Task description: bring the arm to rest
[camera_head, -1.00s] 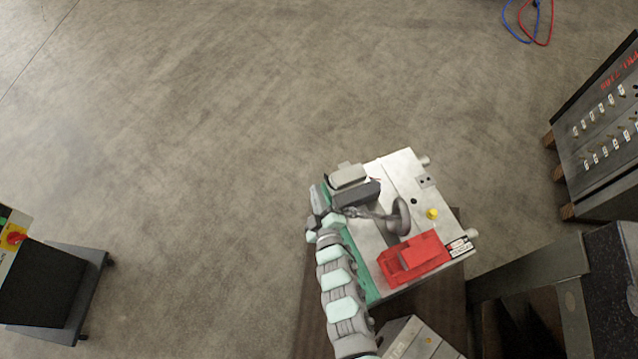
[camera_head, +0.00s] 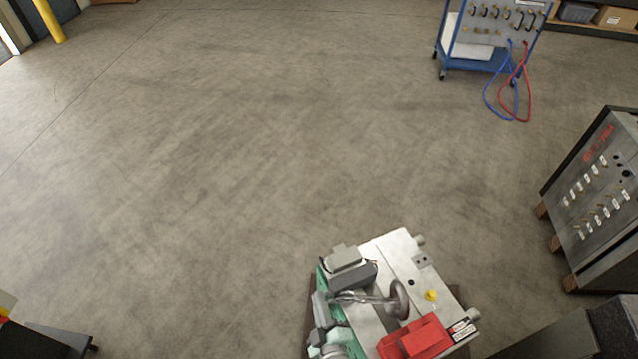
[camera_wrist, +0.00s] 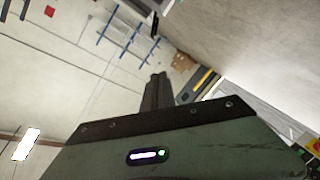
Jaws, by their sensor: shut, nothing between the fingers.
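My gripper (camera_wrist: 155,90) shows in the wrist view as a dark pair of fingers. They are pressed together with nothing between them, beyond a dark screwed plate and a green body with a small lit panel. The fingers point out into open room and touch nothing that I can see. In the head view, a grey and teal jointed part that looks like my arm (camera_head: 328,338) shows at the bottom edge, beside a mould base (camera_head: 385,245). I cannot make out my fingers in that view.
The mould base carries a grey connector box (camera_head: 345,268), a lifting ring (camera_head: 398,298) and a red block (camera_head: 418,340). Another dark mould (camera_head: 600,205) stands at the right. A blue cart (camera_head: 492,40) with hoses stands behind. The floor at left and centre is clear.

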